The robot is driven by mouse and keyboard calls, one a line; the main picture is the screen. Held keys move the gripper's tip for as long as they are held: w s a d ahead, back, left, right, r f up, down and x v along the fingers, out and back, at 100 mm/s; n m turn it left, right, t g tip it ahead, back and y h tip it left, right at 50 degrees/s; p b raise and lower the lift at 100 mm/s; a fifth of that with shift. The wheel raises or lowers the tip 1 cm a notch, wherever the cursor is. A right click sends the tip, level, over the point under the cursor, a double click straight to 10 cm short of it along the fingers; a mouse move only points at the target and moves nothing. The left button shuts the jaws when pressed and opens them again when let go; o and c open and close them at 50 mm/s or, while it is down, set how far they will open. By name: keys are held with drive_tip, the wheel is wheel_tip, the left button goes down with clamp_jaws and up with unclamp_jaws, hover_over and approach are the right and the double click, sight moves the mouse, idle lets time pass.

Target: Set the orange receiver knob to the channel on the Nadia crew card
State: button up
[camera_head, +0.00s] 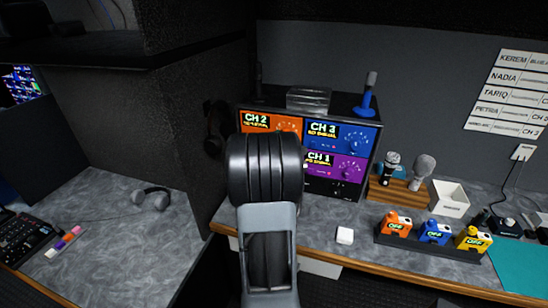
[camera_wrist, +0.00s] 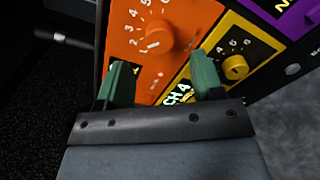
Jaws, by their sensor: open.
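The orange receiver (camera_head: 268,123) is at the upper left of the rack in the head view, its display reading CH 2. Its orange knob (camera_wrist: 159,37) shows in the wrist view, ringed by white numbers, with a pale pointer mark toward the lower left. My gripper (camera_wrist: 160,60) has two green fingers spread apart and empty. The knob appears just beyond the fingertips and apart from them. In the head view my arm hides the gripper and part of the rack. The Nadia crew card (camera_head: 516,77) hangs on the right wall; its channel is too small to read.
Blue (camera_head: 340,137) and purple (camera_head: 336,165) receivers read CH 3 and CH 1. A yellow receiver knob (camera_wrist: 235,67) is close to my right finger. Microphones (camera_head: 391,167), a white box (camera_head: 449,199) and orange, blue and yellow packs marked OFF stand on the counter to the right.

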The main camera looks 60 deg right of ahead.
drive_tip(key=b+v, duration=0.1)
drive_tip(key=v, duration=0.7)
drive_tip(key=shift+a, duration=0.35)
drive_tip(key=shift+s, duration=0.1)
drive_tip(key=w+a+f+m+t+y, duration=0.1)
drive_tip(key=w+a+f+m+y, duration=0.25)
drive_tip(key=f+m+y, duration=0.3)
drive_tip(key=w+a+f+m+y, duration=0.25)
drive_tip(key=a+m+y, duration=0.3)
drive_tip(key=a, duration=0.65)
drive_tip(key=s+a+r+y, duration=0.1)
drive_tip(key=s+a+r, duration=0.1)
drive_tip(key=a, duration=0.5)
drive_tip(key=s+a+r+n+g+y, duration=0.1)
drive_tip(key=s+a+r+y, duration=0.1)
drive_tip(key=a, duration=0.5)
drive_tip(key=s+a+r+g+y, duration=0.1)
drive_tip(key=s+a+r+y, duration=0.1)
drive_tip(key=a, duration=0.6)
drive_tip(key=shift+s+n, duration=0.4)
drive_tip(key=shift+s, duration=0.4)
drive_tip(key=shift+c, duration=0.4)
